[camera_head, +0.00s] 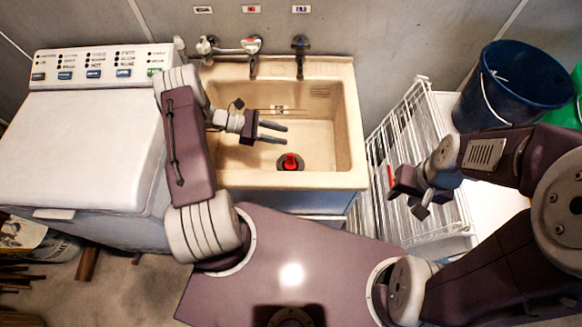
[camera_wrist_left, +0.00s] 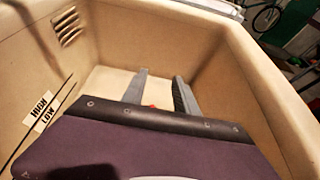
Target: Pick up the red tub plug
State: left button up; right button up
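The red tub plug (camera_head: 290,161) sits at the drain on the floor of the beige laundry sink (camera_head: 232,180), near its front wall. A small bit of red also shows between the fingers in the left wrist view (camera_wrist_left: 152,106). My left gripper (camera_head: 285,134) is open and empty over the sink basin, behind the plug in the head view and apart from it. Its two fingers also show in the left wrist view (camera_wrist_left: 160,92). My right gripper (camera_head: 408,202) is at the right by the white wire rack; its fingers are too angled to judge their gap.
A faucet (camera_head: 252,46) and a dark tap (camera_head: 300,46) stand at the sink's back. A white washer (camera_head: 85,130) is at left. A wire rack (camera_head: 418,140) and a blue bucket (camera_head: 513,85) are at right. The sink walls enclose the left gripper.

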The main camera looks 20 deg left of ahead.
pick_arm(q)
jog(key=b, duration=1.3)
send_near(299, 165)
jog(key=shift+w+d+r, duration=0.2)
jog(key=shift+d+r, duration=0.2)
jog(key=shift+r, duration=0.2)
jog(key=shift+w+d+r, duration=0.25)
jog(key=shift+d+r, duration=0.15)
jog(key=shift+r, duration=0.15)
jog(key=shift+r+p, duration=0.1)
jog(key=shift+p, duration=0.2)
jog(key=shift+d, duration=0.25)
jog(key=x, duration=0.6)
jog(key=shift+s+d+r, duration=0.1)
jog(key=shift+s+d, duration=0.05)
jog(key=shift+d, duration=0.5)
grip_shut()
